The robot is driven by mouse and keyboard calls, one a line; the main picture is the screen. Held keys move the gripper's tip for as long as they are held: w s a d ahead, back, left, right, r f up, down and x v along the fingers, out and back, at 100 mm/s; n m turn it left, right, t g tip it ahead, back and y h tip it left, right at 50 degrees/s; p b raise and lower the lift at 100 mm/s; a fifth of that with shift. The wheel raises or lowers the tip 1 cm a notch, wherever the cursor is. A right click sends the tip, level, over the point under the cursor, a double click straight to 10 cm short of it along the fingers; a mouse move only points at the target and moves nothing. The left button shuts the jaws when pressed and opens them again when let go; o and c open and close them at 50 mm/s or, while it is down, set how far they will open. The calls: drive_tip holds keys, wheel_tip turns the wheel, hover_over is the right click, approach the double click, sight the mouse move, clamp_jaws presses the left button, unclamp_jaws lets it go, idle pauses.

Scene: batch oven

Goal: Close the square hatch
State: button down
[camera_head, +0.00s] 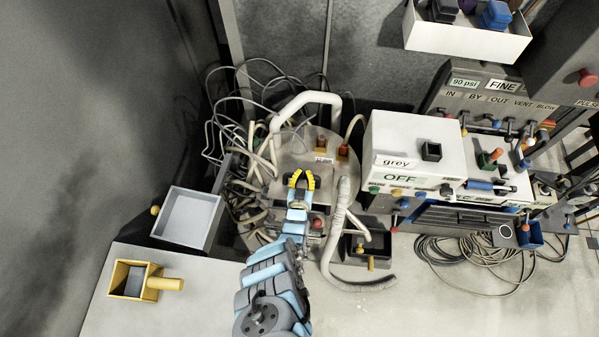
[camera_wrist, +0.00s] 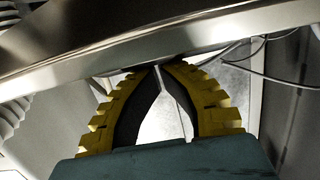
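My gripper (camera_head: 302,174) has yellow ribbed fingers and is over the round pale vessel (camera_head: 325,146) in the head view. In the wrist view its fingertips (camera_wrist: 161,67) come together, with a bowed gap behind them; I see nothing clearly held. A shiny metal edge (camera_wrist: 130,45) crosses just beyond the tips; whether they touch it I cannot tell. No square hatch is plainly recognisable. A square, light-grey open panel or tray (camera_head: 187,218) with a dark rim and a yellow knob (camera_head: 155,210) is at the left, apart from my gripper. The surface under my arm is partly hidden.
Tangled cables and hoses (camera_head: 250,160) crowd the vessel's left side. A white curved pipe (camera_head: 308,98) rises behind it, and a thick hose (camera_head: 340,225) hangs right. A white control box (camera_head: 410,150) stands right. A yellow box with handle (camera_head: 127,267) is at the lower left.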

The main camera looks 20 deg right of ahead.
drive_tip(key=shift+s+a+f, duration=0.15)
drive_tip(key=shift+s+f, duration=0.15)
drive_tip(key=shift+f, duration=0.1)
drive_tip(key=shift+s+a+f+b, duration=0.2)
drive_tip(key=shift+s+f+b, duration=0.1)
drive_tip(key=shift+f+b, duration=0.3)
drive_tip(key=shift+s+a+f+b, duration=0.25)
drive_tip(key=shift+s+f+b, duration=0.2)
drive_tip(key=shift+f, duration=0.2)
drive_tip(key=shift+s+a+f+b, duration=0.3)
drive_tip(key=shift+f+b, duration=0.15)
drive_tip(key=shift+f, duration=0.15)
drive_tip(key=r+p, duration=0.2)
drive_tip(key=r, duration=0.1)
drive_tip(key=r+p, duration=0.1)
drive_tip(key=p, duration=0.1)
drive_tip(key=shift+w+d+r, duration=0.2)
drive_tip(key=shift+w+d, duration=0.05)
drive_tip(key=shift+w, duration=0.1)
drive_tip(key=shift+s+a+f, duration=0.1)
drive_tip(key=shift+s+f, duration=0.15)
drive_tip(key=shift+s+a+f, duration=0.2)
drive_tip(key=shift+s+a, duration=0.6)
drive_tip(key=shift+s, duration=0.55)
drive_tip(key=shift+s+a+f, duration=0.2)
drive_tip(key=shift+s+a, duration=0.55)
drive_tip(key=shift+s, duration=0.6)
drive_tip(key=shift+s+a+f, duration=0.2)
drive_tip(key=shift+s+a, duration=0.6)
drive_tip(key=shift+s, duration=0.55)
